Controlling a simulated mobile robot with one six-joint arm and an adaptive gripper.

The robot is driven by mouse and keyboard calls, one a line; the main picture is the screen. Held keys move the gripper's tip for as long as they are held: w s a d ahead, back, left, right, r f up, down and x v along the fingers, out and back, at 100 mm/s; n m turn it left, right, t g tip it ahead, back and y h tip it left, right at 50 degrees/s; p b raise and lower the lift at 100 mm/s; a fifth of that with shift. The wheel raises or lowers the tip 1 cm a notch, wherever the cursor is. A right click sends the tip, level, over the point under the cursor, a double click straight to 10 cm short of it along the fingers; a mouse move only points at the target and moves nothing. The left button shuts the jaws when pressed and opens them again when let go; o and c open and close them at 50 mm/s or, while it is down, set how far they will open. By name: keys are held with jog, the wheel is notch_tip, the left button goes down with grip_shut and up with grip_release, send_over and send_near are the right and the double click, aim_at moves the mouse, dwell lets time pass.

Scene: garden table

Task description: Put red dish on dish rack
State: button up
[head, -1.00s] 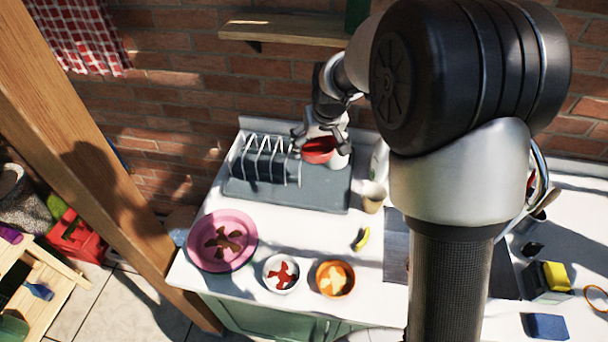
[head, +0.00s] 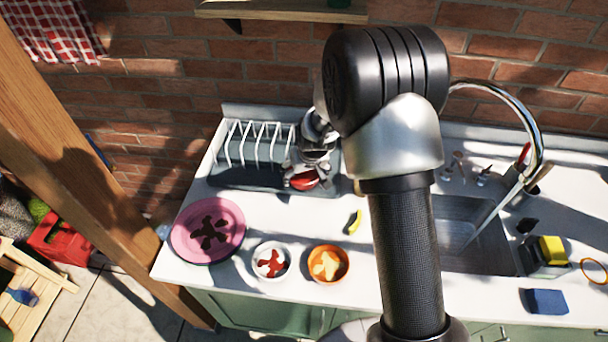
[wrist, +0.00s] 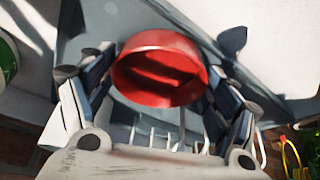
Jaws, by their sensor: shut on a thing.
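My gripper (head: 306,174) is shut on the red dish (head: 304,181), a small round bowl. In the wrist view the red dish (wrist: 160,66) sits between the two fingers. The dish rack (head: 262,142) has white wire dividers and stands on a grey tray (head: 240,180) at the back left of the counter. The dish is over the tray's right part, to the right and front of the dividers. White wires of the rack (wrist: 168,137) also show below the dish in the wrist view. I cannot tell the dish's height above the tray.
In front are a pink plate (head: 236,215) with dark stains, a white bowl (head: 283,254), an orange bowl (head: 342,266) and a yellow piece (head: 355,222). A sink (head: 480,262) with a tall faucet (head: 530,115) is to the right. A brick wall closes the back.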

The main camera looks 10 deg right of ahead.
jog(key=shift+c, duration=0.5)
jog(key=shift+f, duration=0.1)
jog(key=shift+f, duration=0.1)
jog(key=o, duration=1.2)
